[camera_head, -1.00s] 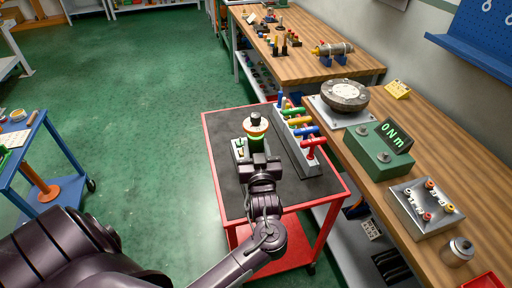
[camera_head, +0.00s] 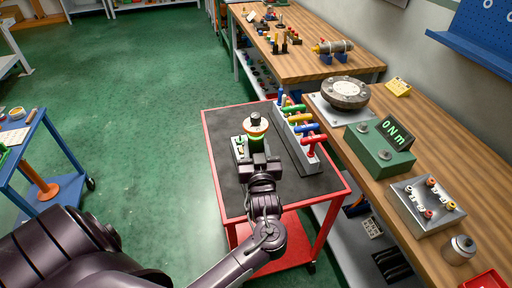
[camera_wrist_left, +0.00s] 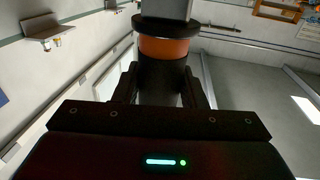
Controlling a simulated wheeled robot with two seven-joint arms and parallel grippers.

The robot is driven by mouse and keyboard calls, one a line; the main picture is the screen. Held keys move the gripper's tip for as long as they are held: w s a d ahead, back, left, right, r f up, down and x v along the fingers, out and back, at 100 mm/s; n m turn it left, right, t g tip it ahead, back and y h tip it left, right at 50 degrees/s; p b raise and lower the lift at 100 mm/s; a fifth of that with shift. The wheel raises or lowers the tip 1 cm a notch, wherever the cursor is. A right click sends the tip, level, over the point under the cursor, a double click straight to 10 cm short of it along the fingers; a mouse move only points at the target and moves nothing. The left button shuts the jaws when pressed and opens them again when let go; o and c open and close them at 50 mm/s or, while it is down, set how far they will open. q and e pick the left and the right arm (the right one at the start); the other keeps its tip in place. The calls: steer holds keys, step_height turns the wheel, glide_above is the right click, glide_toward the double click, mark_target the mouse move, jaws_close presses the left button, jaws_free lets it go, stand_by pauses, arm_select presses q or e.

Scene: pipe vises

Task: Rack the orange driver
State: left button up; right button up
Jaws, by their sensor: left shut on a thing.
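My left gripper (camera_head: 258,156) is above the black top of the red cart (camera_head: 228,192), left of the rack. It is shut on the orange driver (camera_head: 256,125), whose round orange top and dark knob show above the fingers. In the left wrist view the orange driver (camera_wrist_left: 168,47) stands between the fingers (camera_wrist_left: 160,88), an orange band between dark collars. A long grey rack (camera_head: 296,150) with several coloured T-handles, among them yellow, green, blue and red, stands on the cart's right side. The driver's lower end is hidden. My right gripper is not in view.
A wooden bench (camera_head: 370,185) along the right carries a round steel device (camera_head: 345,93) and a green torque display box (camera_head: 380,148). The cart's front left is clear.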

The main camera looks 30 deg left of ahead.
arm_select(q)
steer(key=shift+f+b, duration=1.55)
steer(key=shift+f, duration=0.6)
stand_by(1.5)
steer(key=o, duration=1.3)
steer(key=shift+o, duration=0.3)
steer(key=shift+s+f, duration=0.1)
steer(key=shift+f, duration=0.1)
steer(key=shift+s+d+f, duration=0.1)
steer(key=shift+s+d, duration=0.2)
steer(key=shift+d, duration=0.05)
steer(key=b+v, duration=0.2)
steer(key=v, duration=0.5)
steer(key=shift+r, duration=0.2)
steer(key=shift+w, duration=0.1)
